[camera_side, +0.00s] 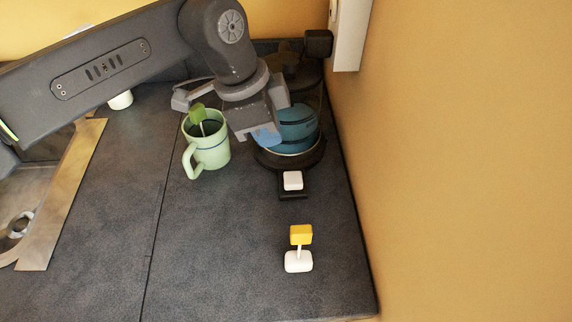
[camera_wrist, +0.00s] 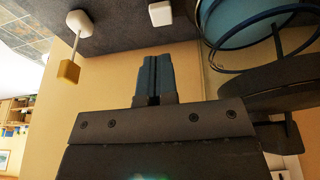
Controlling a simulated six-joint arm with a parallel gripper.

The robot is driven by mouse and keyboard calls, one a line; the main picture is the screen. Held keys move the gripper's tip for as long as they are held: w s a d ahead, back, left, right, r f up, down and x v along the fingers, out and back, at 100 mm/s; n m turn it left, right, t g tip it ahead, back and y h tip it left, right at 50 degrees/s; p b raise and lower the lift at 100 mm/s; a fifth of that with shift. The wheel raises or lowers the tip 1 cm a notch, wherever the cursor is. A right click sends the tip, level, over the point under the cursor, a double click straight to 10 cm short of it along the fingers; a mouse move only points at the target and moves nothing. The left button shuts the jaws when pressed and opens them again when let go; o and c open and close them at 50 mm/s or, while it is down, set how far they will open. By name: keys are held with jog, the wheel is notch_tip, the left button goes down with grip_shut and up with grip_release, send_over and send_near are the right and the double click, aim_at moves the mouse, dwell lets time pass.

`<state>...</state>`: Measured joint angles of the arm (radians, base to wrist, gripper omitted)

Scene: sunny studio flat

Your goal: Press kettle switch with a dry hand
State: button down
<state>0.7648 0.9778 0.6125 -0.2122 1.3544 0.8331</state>
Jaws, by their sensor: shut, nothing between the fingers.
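The kettle (camera_side: 298,130) has clear walls with blue contents and a dark base. It stands at the back right, near the wall. Its switch (camera_side: 292,181) is a white block on a dark tab in front of the base; the switch also shows at the top of the wrist view (camera_wrist: 160,13). My gripper (camera_side: 264,138) has blue fingertips and is shut and empty. It is between the green mug and the kettle, covering part of the kettle's left side, behind and left of the switch. The fingers show shut together in the wrist view (camera_wrist: 152,80).
A light green mug (camera_side: 211,152) with a green-topped stick (camera_side: 197,113) stands left of the kettle. A yellow block (camera_side: 301,235) on a stick rises from a white base (camera_side: 298,262) in front of the switch. A sink (camera_side: 18,228) is at left. The front counter is mostly clear.

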aim_at(286, 179)
jog(key=x, duration=1)
jog(key=shift+a+f, duration=0.15)
jog(key=shift+f, duration=1.2)
jog(key=shift+r, duration=0.1)
jog(key=v, duration=1.1)
jog(key=shift+d+r, duration=0.15)
jog(key=shift+d, duration=0.15)
jog(key=shift+w, duration=0.1)
